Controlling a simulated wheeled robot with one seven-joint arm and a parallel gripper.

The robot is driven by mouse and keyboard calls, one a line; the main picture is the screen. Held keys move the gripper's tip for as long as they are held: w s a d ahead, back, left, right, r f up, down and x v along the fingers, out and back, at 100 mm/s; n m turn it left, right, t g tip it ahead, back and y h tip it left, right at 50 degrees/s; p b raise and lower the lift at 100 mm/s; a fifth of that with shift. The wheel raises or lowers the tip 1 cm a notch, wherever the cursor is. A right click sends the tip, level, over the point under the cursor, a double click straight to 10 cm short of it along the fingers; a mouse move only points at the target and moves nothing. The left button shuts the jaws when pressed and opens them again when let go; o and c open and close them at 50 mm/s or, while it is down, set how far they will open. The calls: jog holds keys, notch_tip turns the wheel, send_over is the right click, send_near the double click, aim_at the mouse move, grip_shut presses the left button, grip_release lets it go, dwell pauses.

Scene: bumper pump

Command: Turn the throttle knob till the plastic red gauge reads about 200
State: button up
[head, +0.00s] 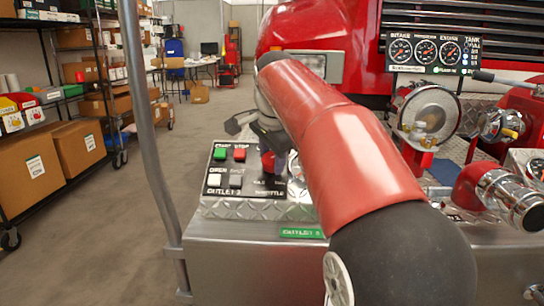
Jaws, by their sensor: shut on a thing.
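My gripper (268,150) reaches down over the control panel (220,193) on the metal bumper. It is shut on the throttle knob (269,164), a small dark reddish knob above the "THROTTLE" label. The jaws and my red arm partly cover the knob, so its angle cannot be told. Three round gauges stand in a row on a black board at the upper right: a left gauge (400,51) under "INTAKE", a middle gauge (425,51), and a right gauge (449,51) under "ENGINE". Their needles and numbers are too small to read surely.
The panel also has a green button (220,154), a red button (239,154) and a white switch (214,179). A grey post (146,120) rises left of the bumper. Red and chrome pipe fittings (510,197) stand at right. Shelves with boxes (80,147) line the left; floor between is free.

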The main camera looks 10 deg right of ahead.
jog(key=shift+r, duration=0.1)
jog(key=o, duration=1)
jog(key=shift+c, duration=0.2)
jog(key=p+v, duration=0.1)
jog(key=v, duration=0.6)
jog(key=shift+r, duration=0.35)
jog(key=shift+s, duration=0.15)
